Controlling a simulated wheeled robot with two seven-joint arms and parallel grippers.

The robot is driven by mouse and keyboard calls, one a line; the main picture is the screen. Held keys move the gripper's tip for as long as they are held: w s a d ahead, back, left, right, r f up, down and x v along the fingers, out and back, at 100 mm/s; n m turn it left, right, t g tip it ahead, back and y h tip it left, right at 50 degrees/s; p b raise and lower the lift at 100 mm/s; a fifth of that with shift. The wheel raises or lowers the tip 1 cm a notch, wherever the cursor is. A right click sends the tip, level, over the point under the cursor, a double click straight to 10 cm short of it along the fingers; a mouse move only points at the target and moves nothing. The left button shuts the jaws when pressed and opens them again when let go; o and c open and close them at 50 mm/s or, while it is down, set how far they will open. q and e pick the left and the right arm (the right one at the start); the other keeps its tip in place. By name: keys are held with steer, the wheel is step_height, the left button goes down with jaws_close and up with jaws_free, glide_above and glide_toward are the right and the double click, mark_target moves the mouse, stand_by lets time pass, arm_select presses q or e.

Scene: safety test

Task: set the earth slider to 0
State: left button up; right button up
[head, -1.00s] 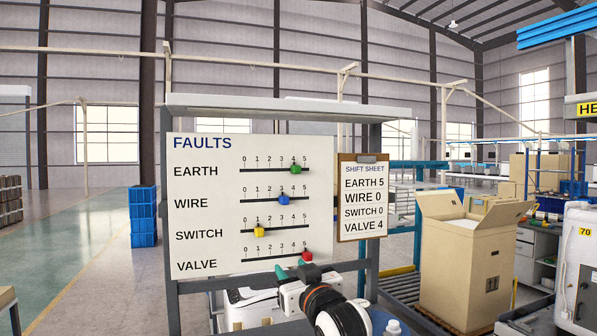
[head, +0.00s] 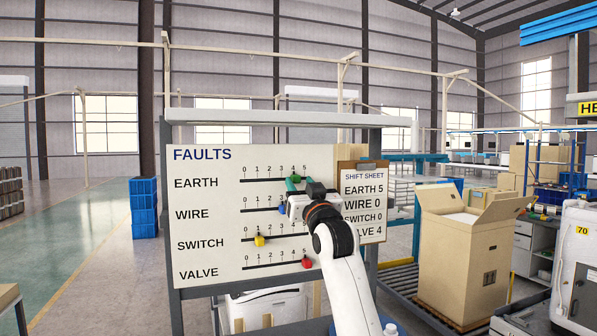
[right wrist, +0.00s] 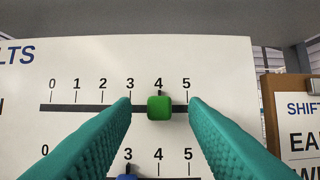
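The FAULTS board (head: 205,225) has slider rows for earth, wire, switch and valve. The green earth slider (right wrist: 159,107) sits at 4 on its black track in the right wrist view. In the head view my gripper largely covers it. My right gripper (head: 295,183) is in front of the earth row, open. In the right wrist view its teal fingers stand either side of the earth slider, with gaps between. The blue wire slider (head: 282,209) is at 3, partly hidden. The yellow switch slider (head: 259,241) is at 1, and the red valve slider (head: 307,263) at 5. My left gripper is out of view.
A shift sheet clipboard (head: 376,191) hangs right of the board, close to my right wrist, reading earth 5, wire 0. A shelf (head: 275,121) runs above the board. An open carton (head: 455,265) stands to the right. The space left of the earth slider looks clear.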

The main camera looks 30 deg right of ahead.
steer(key=shift+p+x, duration=0.3)
steer(key=shift+x, duration=0.7)
steer(key=shift+f, duration=0.1)
jaws_close()
steer(key=shift+a, duration=0.1)
